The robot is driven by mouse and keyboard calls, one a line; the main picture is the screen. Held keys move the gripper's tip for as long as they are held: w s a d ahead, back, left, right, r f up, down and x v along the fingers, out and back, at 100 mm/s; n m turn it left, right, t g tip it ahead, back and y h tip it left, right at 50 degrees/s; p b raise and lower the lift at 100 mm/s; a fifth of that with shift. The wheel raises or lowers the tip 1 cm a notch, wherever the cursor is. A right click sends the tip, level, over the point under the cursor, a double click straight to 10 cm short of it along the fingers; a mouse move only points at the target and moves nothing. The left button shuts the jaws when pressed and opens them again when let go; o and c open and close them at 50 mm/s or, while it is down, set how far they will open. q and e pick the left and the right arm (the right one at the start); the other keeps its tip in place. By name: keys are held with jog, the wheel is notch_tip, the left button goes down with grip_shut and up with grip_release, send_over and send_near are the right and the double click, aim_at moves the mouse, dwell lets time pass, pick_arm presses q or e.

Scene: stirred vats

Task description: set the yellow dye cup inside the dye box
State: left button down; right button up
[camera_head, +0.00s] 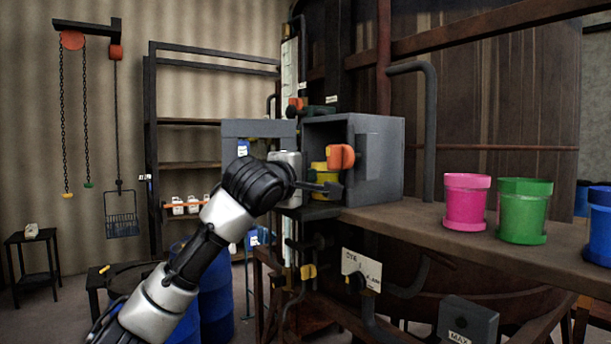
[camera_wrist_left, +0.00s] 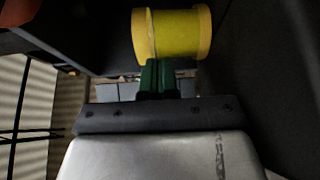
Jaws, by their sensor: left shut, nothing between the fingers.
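The yellow dye cup (camera_head: 319,167) shows in the open front of the grey dye box (camera_head: 385,150), partly hidden behind an orange knob-like part (camera_head: 341,157) and my left gripper. In the left wrist view the yellow cup (camera_wrist_left: 180,35) is close beyond the fingertips, against a dark surface. My left gripper (camera_head: 330,188) is at the box opening, beside and low on the cup. Its green fingers (camera_wrist_left: 155,78) are pressed together with nothing between them. I cannot tell whether they touch the cup. My right gripper is not in view.
A pink cup (camera_head: 465,203), a green cup (camera_head: 522,212) and a blue cup (camera_head: 599,228) stand on the wooden bench (camera_head: 420,226) to the right. Pipes and a valve crowd the box's left side. A dark shelf rack (camera_head: 190,122) stands behind.

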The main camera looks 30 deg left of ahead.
aim_at(327, 175)
pick_arm(q)
jog(key=shift+w+d, duration=0.25)
jog(key=shift+d, duration=0.25)
jog(key=shift+w+d+b, duration=0.35)
jog(key=shift+w+d, duration=0.4)
jog(key=shift+w, duration=0.35)
jog(key=shift+w+d, duration=0.35)
jog(key=shift+w, duration=0.1)
jog(key=shift+s+a, duration=0.1)
